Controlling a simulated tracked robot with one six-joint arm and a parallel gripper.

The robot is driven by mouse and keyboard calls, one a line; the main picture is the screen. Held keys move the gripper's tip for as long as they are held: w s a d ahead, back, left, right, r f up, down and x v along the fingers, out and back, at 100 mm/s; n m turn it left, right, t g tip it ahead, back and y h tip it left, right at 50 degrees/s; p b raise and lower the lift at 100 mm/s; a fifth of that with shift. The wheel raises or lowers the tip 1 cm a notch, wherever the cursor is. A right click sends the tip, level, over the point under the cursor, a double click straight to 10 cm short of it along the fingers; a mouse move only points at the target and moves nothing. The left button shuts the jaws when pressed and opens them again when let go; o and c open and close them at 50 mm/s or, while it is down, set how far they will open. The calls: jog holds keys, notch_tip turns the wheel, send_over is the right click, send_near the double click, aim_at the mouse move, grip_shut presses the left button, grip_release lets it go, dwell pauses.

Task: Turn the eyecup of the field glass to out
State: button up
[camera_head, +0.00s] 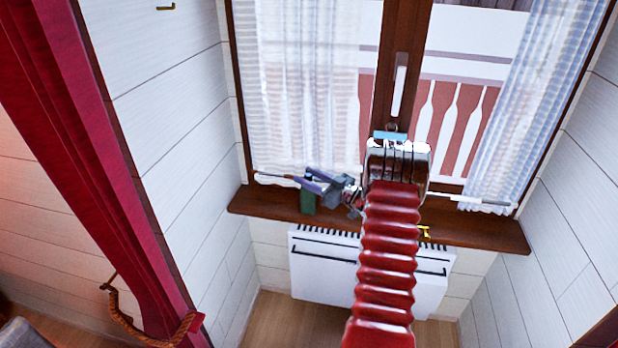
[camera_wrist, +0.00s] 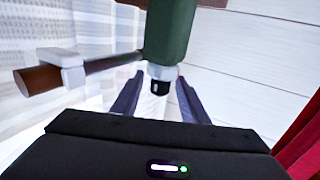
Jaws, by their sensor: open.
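The field glass is a dark green body (camera_head: 307,201) on the window sill, left of my arm. In the wrist view its green barrel (camera_wrist: 170,32) comes down from the top edge and narrows to a pale grey collar with a small dark mark, which looks like the eyecup (camera_wrist: 161,74). My gripper (camera_head: 312,181) is at its top end, reaching in from the right. In the wrist view my open gripper (camera_wrist: 158,94) has one finger on each side of the eyecup end, with gaps showing. The eyecup's setting cannot be read.
The wooden sill (camera_head: 475,233) runs under the window, above a white radiator (camera_head: 345,275). A brown rod with a pale bracket (camera_wrist: 62,68) is close on the left in the wrist view, by the sheer curtain. A small yellow object (camera_head: 425,233) lies on the sill right of my arm.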

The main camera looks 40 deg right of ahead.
jog(key=shift+s, duration=0.1)
jog(key=v, duration=1.3)
jog(key=shift+s, duration=0.3)
jog(key=shift+w+d, duration=0.1)
